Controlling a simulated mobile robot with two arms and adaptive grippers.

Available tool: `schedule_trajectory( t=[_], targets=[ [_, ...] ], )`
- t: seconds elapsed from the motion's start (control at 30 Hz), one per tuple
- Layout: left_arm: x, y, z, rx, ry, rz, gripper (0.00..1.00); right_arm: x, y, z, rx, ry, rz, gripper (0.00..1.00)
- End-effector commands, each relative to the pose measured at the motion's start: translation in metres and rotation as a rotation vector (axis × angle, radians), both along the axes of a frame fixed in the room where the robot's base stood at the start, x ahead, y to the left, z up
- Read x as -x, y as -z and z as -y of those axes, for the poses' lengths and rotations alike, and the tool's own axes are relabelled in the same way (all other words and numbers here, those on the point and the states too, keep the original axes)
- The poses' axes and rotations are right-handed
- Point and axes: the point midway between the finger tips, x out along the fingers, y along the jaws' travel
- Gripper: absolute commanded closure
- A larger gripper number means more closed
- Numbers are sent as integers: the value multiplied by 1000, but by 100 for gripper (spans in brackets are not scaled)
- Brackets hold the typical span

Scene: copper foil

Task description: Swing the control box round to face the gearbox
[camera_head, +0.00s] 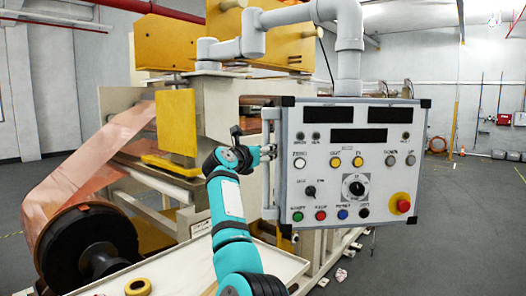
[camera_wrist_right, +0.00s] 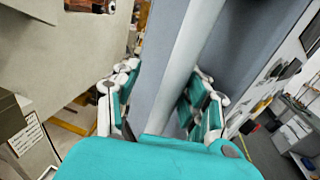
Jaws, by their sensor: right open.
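The control box (camera_head: 345,160) is a light grey panel with dark displays, buttons, knobs and a red stop button. It hangs from a grey pipe arm (camera_head: 348,50), its face toward my head camera. A pale vertical handle (camera_head: 270,200) runs along its left edge. My right gripper (camera_head: 265,152) is at the upper part of that handle. In the right wrist view, the open fingers of my right gripper (camera_wrist_right: 163,92) stand on either side of the handle bar (camera_wrist_right: 178,80), with gaps visible. I cannot tell which machine housing is the gearbox. My left gripper is not in view.
The beige machine (camera_head: 218,110) with yellow housings (camera_head: 165,42) stands behind and left of the box. Copper foil (camera_head: 95,165) runs to a black roll (camera_head: 90,250) at lower left. A pale tray (camera_head: 185,272) lies low in front.

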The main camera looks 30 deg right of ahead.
Motion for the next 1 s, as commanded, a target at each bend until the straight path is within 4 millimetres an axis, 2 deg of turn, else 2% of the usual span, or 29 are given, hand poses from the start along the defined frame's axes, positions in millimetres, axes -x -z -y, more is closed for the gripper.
schedule_trajectory(
  t=[0.13,0.27,0.5,0.7,0.83,1.0],
  targets=[
    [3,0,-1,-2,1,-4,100,1,0,-2,0,1,0,56],
    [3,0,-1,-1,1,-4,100,7,0,-15,-1,-1,2,56],
    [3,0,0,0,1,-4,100,30,1,-61,-2,-4,1,56],
    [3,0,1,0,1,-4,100,48,1,-93,-2,-3,1,56],
    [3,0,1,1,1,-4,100,54,1,-104,0,-3,1,56],
    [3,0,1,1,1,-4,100,57,0,-108,0,-2,0,56]
  ],
)
